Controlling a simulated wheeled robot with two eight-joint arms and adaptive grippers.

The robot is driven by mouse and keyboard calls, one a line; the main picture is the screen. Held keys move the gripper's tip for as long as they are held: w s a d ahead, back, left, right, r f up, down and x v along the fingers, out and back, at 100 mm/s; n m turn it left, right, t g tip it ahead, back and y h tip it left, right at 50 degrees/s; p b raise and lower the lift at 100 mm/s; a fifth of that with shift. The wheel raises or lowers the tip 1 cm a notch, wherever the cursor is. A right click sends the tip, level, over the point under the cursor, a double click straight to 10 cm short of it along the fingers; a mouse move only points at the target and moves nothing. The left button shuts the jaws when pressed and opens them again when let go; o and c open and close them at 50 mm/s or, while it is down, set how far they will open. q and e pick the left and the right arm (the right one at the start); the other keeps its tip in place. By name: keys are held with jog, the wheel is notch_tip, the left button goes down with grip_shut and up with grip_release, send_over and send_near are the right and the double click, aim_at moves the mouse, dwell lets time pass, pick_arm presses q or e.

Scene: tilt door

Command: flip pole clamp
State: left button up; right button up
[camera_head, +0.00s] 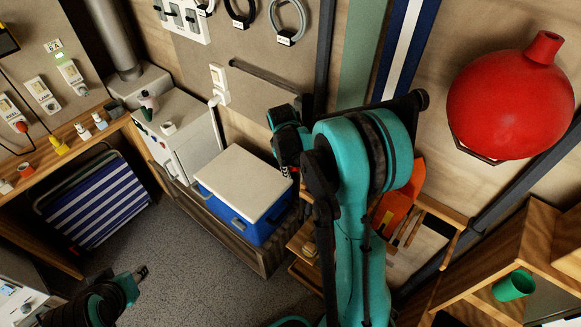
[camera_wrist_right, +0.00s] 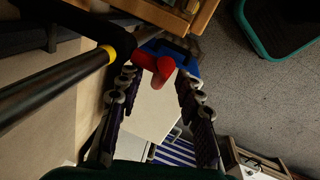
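In the right wrist view, a dark pole (camera_wrist_right: 60,87) slants in from the left and has a yellow ring (camera_wrist_right: 109,55) near its end. A red clamp lever (camera_wrist_right: 160,68) sits beside that end. My right gripper (camera_wrist_right: 156,82) is open, with one finger on each side of the red lever; I cannot tell whether they touch it. In the head view my right gripper (camera_head: 287,138) is above the blue cooler, and my arm hides most of the clamp. My left gripper (camera_head: 140,273) is low at the left, over the floor, away from the clamp.
A blue cooler with a white lid (camera_head: 243,183) stands below my right gripper. A red round tank (camera_head: 511,104) hangs on the right wall. Wooden shelves (camera_head: 500,262) stand at the lower right. Grey floor (camera_head: 190,255) is free at the lower left.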

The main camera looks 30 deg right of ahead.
grip_shut()
jog(key=shift+s+r+t+y+b, duration=0.15)
jog(key=shift+t+y+b, duration=0.2)
jog(key=shift+t, duration=0.55)
jog(key=shift+d+r+t+y+b, duration=0.1)
jog(key=shift+t+y+b, duration=0.4)
jog(key=shift+t, duration=0.6)
jog(key=shift+s+r+m+t+y+b, duration=0.1)
jog(key=shift+m+t+y+b, duration=0.1)
jog(key=shift+t+b, duration=0.4)
jog(key=shift+r+m+t+y+b, duration=0.15)
jog(key=shift+t+y+b, duration=0.1)
jog(key=shift+t+b, duration=0.4)
jog(key=shift+s+r+m+t+y+b, duration=0.1)
jog(key=shift+t+y+b, duration=0.1)
jog(key=shift+t+b, duration=0.4)
jog(key=shift+t, duration=0.25)
jog(key=shift+w, duration=0.1)
